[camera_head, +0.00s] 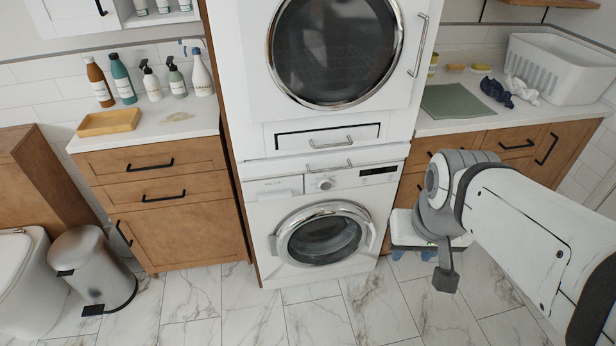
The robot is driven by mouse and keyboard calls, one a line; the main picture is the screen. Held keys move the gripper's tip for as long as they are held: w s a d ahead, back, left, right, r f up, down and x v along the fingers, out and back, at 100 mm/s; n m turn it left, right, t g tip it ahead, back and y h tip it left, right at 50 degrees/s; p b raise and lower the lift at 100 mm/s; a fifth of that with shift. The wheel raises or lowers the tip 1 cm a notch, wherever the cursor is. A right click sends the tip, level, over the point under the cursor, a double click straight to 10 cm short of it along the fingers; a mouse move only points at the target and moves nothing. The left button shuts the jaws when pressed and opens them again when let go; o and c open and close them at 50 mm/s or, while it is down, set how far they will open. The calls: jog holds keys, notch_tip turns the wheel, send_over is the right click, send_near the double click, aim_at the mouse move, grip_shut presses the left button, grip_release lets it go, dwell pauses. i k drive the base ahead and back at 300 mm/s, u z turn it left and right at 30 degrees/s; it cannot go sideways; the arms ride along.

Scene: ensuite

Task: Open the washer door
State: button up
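The white washer (258,217) stands at the bottom of a stack, under a second front-loading machine. Its round washer door (322,238) has a chrome rim and dark glass, and it looks shut. A dial and a small dark display sit on the panel above. My arm reaches in from the right, and my gripper (446,277) points down over the floor, right of the washer and apart from the door. Its fingers are seen edge-on, so I cannot tell whether they are open.
The upper machine (335,50) has a round door and a vertical handle. Wooden cabinets (185,225) flank the stack. A low white object (402,229) with blue parts is partly hidden behind my arm. A metal bin (92,268) stands left. Marble floor before the washer is clear.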

aim_at(280, 244)
jog(key=u, duration=0.9)
jog(key=k, duration=0.75)
jog(key=z, duration=0.4)
jog(key=i, duration=1.05)
jog(key=z, duration=0.05)
